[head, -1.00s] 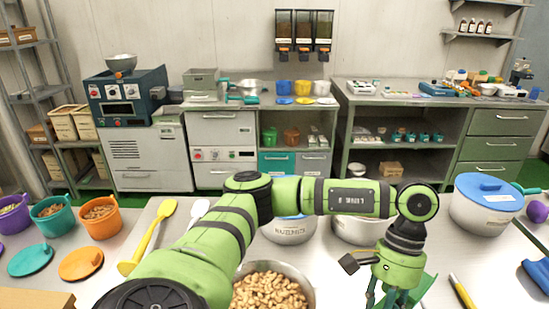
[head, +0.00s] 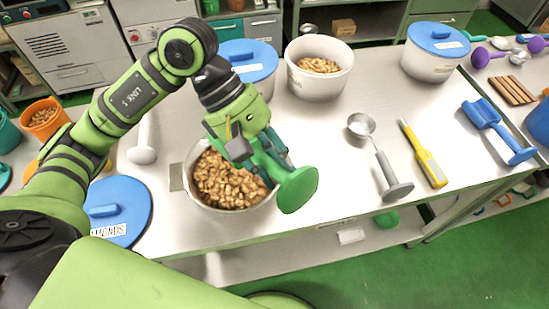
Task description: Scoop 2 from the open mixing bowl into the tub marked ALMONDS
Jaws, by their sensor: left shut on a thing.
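My left gripper (head: 270,160) is shut on a green scoop (head: 298,190), whose round handle end faces me. It is over the right part of the open metal mixing bowl (head: 190,192), which holds brown nuts (head: 226,182). The scoop's head is hidden behind the gripper, so I cannot tell whether it touches the nuts or carries any. An open white tub (head: 318,83) with nuts stands behind; its label is unreadable. My right gripper is not in view.
Blue-lidded white tubs stand behind (head: 262,78) and at back right (head: 432,64). A metal scoop (head: 380,155), a yellow tool (head: 424,155) and a blue scoop (head: 492,125) lie to the right. A white scoop (head: 142,145) lies left. Bare tabletop lies between bowl and metal scoop.

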